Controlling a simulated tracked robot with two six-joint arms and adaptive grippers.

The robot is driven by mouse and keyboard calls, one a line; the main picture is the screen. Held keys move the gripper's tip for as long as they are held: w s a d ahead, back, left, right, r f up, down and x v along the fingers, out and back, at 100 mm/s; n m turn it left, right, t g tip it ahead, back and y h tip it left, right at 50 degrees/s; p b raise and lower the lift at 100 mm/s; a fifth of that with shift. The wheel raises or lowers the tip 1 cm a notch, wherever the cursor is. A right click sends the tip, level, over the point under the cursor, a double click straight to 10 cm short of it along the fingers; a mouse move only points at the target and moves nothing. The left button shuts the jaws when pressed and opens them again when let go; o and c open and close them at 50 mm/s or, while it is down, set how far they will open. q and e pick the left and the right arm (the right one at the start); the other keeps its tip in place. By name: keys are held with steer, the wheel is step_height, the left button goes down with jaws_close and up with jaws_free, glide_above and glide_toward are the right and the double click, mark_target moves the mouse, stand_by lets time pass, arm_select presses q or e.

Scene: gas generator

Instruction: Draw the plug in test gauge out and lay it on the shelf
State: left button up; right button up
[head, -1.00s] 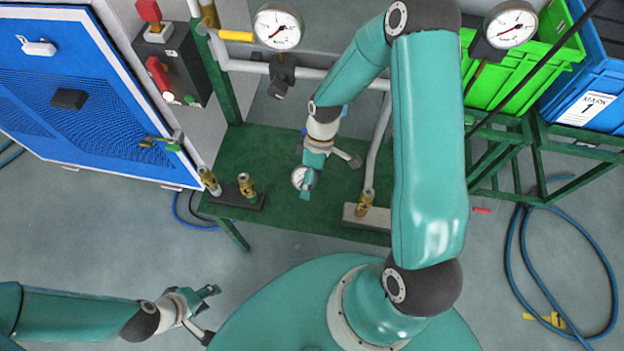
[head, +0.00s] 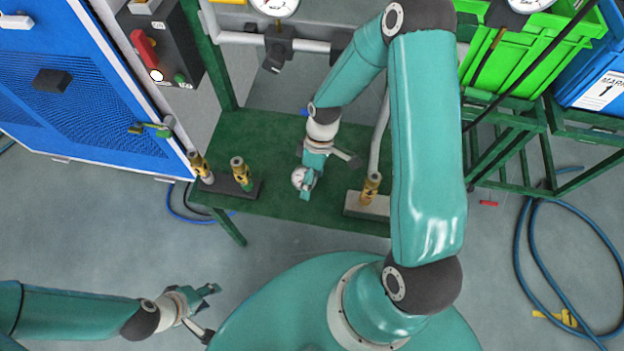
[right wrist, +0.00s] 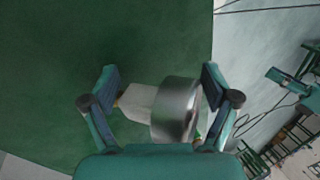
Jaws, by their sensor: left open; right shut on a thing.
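The test gauge (head: 299,178), with a round white dial and metal case, is in my right gripper (head: 312,187) over the green shelf (head: 275,145). In the right wrist view, the metal gauge body (right wrist: 176,110) is between the fingers of the right gripper (right wrist: 160,82), which is shut on it. The shelf (right wrist: 60,80) fills the left of that view. I cannot tell whether the gauge touches the shelf. My left gripper (head: 207,310) is open and empty, low at the left, away from the shelf.
Brass fittings stand on dark and pale blocks: two at the shelf's left (head: 240,174) and one at its right (head: 370,187). A blue cabinet (head: 75,90) is at the left. Green (head: 530,75) and blue crates are at the right. The shelf's middle is clear.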

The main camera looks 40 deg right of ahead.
steer(key=o, duration=1.2)
step_height(320, 180, up, 10)
steer(key=shift+f, duration=0.1)
stand_by(0.3)
